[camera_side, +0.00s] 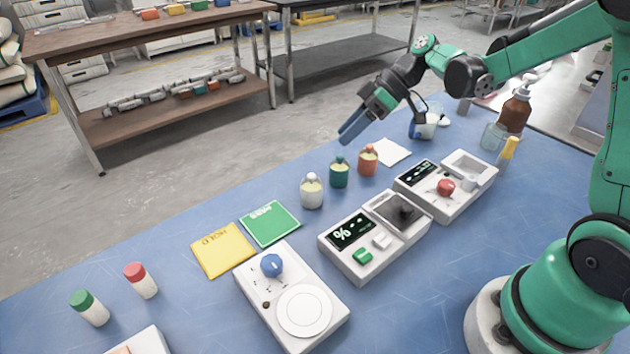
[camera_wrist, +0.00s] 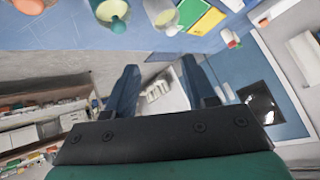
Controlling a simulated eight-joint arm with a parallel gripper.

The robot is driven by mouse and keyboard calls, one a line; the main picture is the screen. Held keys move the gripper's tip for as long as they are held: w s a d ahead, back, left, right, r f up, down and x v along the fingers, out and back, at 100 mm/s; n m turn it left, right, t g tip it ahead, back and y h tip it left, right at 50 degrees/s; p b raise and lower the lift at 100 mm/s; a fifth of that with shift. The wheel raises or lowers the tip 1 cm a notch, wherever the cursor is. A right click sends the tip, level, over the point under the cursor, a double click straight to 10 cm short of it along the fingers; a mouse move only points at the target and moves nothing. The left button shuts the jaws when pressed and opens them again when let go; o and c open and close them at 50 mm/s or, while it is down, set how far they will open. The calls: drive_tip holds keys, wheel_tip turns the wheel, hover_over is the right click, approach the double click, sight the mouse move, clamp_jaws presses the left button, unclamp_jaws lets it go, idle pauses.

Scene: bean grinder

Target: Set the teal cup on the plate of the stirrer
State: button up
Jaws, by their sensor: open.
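The teal cup (camera_side: 339,173) stands upright on the blue table, in a row between a cream cup (camera_side: 312,192) and an orange cup (camera_side: 368,161). The teal cup also shows at the top of the wrist view (camera_wrist: 112,15), cut by the frame edge. The stirrer (camera_side: 262,291) is a white box at the front with a blue knob (camera_side: 271,264) and a bare round white plate (camera_side: 304,311). My gripper (camera_side: 352,131) is open and empty, in the air above and behind the cups. Its fingers stand apart in the wrist view (camera_wrist: 161,78).
A scale (camera_side: 362,250) and a red-knobbed device (camera_side: 448,202) stand right of the stirrer. Two capped bottles (camera_side: 141,281) stand at left. A brown bottle (camera_side: 515,110) is at far right.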

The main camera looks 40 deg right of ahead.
drive_tip(key=s+a+r+m+t+h, duration=0.2)
drive_tip(key=s+r+m+h, duration=0.1)
drive_tip(key=s+m+h, duration=0.4)
drive_tip(key=shift+s+a+t, duration=0.3)
drive_tip(key=shift+s+a, duration=0.1)
drive_tip(key=shift+s, duration=0.6)
drive_tip(key=shift+o, duration=0.3)
drive_tip(key=shift+s+m+t+h, duration=0.4)
drive_tip(key=shift+s+m, duration=0.05)
drive_tip(key=shift+m, duration=0.15)
drive_tip(key=shift+o, duration=1.2)
drive_tip(key=shift+s+d, duration=0.1)
